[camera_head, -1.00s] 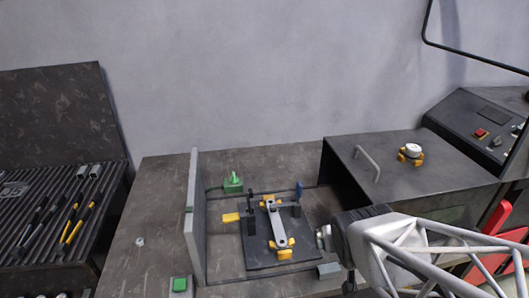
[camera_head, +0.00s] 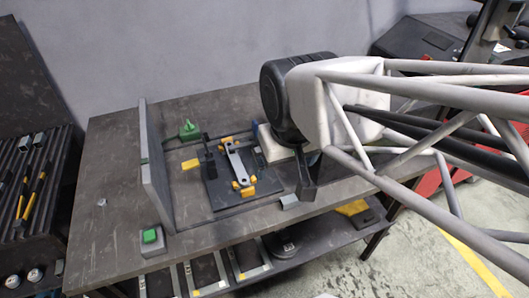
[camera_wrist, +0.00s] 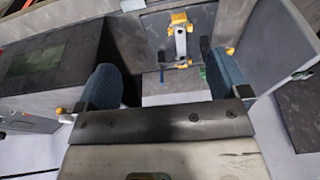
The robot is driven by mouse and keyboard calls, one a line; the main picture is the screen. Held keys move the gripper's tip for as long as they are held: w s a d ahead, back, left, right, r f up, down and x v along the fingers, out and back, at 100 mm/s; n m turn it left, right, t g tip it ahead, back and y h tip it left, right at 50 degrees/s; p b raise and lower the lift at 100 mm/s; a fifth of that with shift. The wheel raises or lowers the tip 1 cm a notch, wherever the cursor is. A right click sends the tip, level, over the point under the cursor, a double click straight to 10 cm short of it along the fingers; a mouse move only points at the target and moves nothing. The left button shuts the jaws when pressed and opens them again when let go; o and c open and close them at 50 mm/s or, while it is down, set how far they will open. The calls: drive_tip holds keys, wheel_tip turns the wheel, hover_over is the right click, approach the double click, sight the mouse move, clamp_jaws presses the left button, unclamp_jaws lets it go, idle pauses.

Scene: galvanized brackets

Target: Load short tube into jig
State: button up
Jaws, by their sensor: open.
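The jig is a dark plate (camera_head: 207,190) on the bench in the head view, with a grey bar-shaped part (camera_head: 238,165) lying between yellow clamps. The wrist view shows the same bar (camera_wrist: 181,42) beyond my fingers. A small grey block-like piece (camera_head: 290,201) lies on the bench right of the plate; I cannot tell if it is the short tube. My gripper (camera_wrist: 163,80) is open, its blue finger pads apart, with nothing seen between them. In the head view my wrist hides part of the area right of the jig.
An upright grey panel (camera_head: 157,170) stands left of the jig. A green-topped button box (camera_head: 151,240) sits in front of it, and a green knob (camera_head: 190,130) behind. A dark rack (camera_head: 30,185) with tools is at far left.

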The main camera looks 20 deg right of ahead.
wheel_tip(320, 180, up, 9)
drive_tip(key=s+t, duration=0.1)
drive_tip(key=t, duration=0.2)
drive_tip(key=t+h, duration=0.3)
drive_tip(key=t, duration=0.2)
hover_over(293, 203)
drive_tip(key=d, duration=0.1)
wheel_tip(293, 203, down, 18)
drive_tip(key=s+f+t+y, duration=0.1)
drive_tip(key=f, duration=0.4)
drive_tip(key=s+f+t+y, duration=0.1)
drive_tip(key=f+t, duration=0.1)
drive_tip(key=f, duration=0.3)
drive_tip(key=s+f+t, duration=0.2)
drive_tip(key=f, duration=0.4)
drive_tip(key=shift+a+y, duration=0.25)
drive_tip(key=shift+y, duration=0.15)
drive_tip(key=shift+s+a+f+t, duration=0.2)
drive_tip(key=shift+s+f+t, duration=0.1)
drive_tip(key=shift+f+t, duration=0.15)
drive_tip(key=shift+w, duration=0.15)
drive_tip(key=shift+w+f, duration=0.15)
drive_tip(key=shift+w, duration=1.05)
drive_tip(key=shift+w, duration=0.1)
